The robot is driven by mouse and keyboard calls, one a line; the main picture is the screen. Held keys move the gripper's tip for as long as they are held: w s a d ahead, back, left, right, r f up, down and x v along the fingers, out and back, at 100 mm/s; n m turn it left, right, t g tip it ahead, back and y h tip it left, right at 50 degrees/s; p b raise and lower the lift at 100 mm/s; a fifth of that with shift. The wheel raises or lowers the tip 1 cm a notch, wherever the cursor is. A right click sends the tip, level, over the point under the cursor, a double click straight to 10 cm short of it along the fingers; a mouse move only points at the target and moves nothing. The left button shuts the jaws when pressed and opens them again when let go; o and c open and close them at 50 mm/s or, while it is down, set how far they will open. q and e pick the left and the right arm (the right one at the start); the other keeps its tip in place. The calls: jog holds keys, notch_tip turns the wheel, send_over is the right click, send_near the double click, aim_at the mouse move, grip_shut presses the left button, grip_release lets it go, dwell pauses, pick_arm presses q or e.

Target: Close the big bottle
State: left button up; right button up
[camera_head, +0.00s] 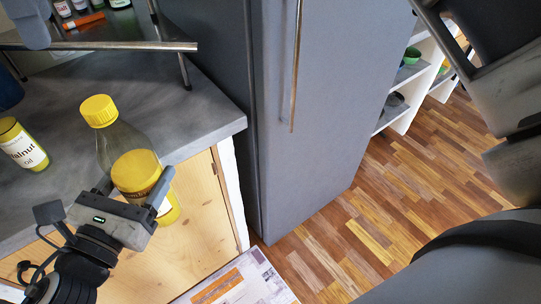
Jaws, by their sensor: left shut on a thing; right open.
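I cannot tell whether the cap is screwed down.
A walnut oil jar (22,147) stands at the left on the grey counter (205,110). A metal rack (120,46) and small bottles (88,5) are behind. A tall grey fridge (310,120) borders the counter. Wooden floor (400,190) lies open at the right.

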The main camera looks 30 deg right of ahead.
jog(key=w+a+f+m+y, duration=0.3)
jog(key=w+f+m+y, duration=0.65)
jog(key=f, duration=0.35)
jog(key=w+d+f+m+t+y, duration=0.1)
jog(key=d+f+m+t+y, duration=0.15)
jog(key=f+m, duration=0.3)
jog(key=w+d+f+m+t+y, duration=0.1)
jog(key=d+f+m+t+y, duration=0.15)
jog(key=f+m, duration=0.3)
jog(key=s+d+f+m+t+h, duration=0.2)
jog(key=s+d+f+m+h, duration=0.4)
jog(key=m, duration=1)
jog(key=s+d+f+m+t+h, duration=0.3)
jog(key=s+d+f+m+h, duration=0.4)
jog(key=s+d+f+m, duration=0.6)
jog(key=s+f+m, duration=0.3)
jog(key=s+f, duration=0.1)
jog(key=f, duration=0.4)
jog(key=shift+s+d, duration=0.25)
jog(key=shift+s, duration=0.05)
